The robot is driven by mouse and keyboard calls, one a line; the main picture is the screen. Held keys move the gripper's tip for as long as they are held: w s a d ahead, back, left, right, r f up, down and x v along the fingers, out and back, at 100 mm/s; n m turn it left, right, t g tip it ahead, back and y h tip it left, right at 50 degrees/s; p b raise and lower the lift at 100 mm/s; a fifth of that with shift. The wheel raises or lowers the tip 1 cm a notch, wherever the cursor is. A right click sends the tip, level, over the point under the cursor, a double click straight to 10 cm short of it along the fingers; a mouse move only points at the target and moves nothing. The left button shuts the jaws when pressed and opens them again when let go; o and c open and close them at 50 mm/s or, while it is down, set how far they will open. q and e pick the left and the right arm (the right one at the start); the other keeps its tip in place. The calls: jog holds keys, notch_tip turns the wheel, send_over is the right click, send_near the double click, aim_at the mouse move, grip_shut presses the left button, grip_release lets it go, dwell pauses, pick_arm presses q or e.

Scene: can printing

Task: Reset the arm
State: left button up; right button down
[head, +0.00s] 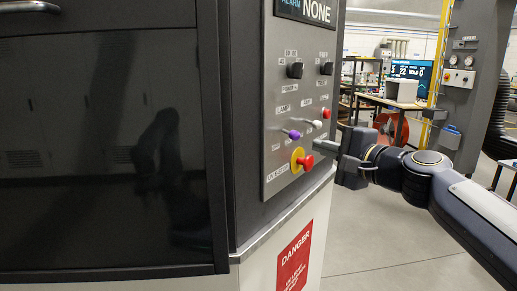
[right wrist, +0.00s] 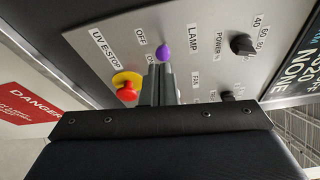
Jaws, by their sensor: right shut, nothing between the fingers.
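My right gripper (head: 318,148) is shut and empty. It comes in from the right in the head view, with its fingertips close in front of the grey control panel (head: 276,110). The fingertips are near the purple-tipped switch (head: 292,134), the white-tipped switch (head: 317,124) and the red emergency stop button (head: 305,162) on its yellow ring. In the right wrist view the shut fingers (right wrist: 162,75) point at the panel just below the purple-tipped switch (right wrist: 163,53). I cannot tell whether they touch anything. My left gripper is not in view.
A dark glossy machine door (head: 110,150) fills the left. A red danger sign (head: 294,258) is below the panel. Black knobs (head: 295,70) are on the upper panel. Open floor (head: 390,240) lies to the right, with a grey column (head: 465,90) and a bench behind.

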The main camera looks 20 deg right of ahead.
jog(key=s+a+f+n+g, duration=0.3)
jog(key=s+f+n, duration=0.2)
jog(key=s+f, duration=0.3)
jog(key=s+a+f+n+g, duration=0.4)
jog(key=s+f, duration=0.5)
jog(key=f, duration=0.4)
jog(key=s+a+f+n+g+h, duration=0.1)
jog(key=s+a+f+n+g, duration=0.2)
jog(key=s+f, duration=0.5)
notch_tip(320, 180, down, 3)
jog(key=n+g, duration=0.1)
jog(key=n, duration=0.1)
jog(key=shift+s+a+n, duration=0.2)
jog(key=shift+n, duration=0.2)
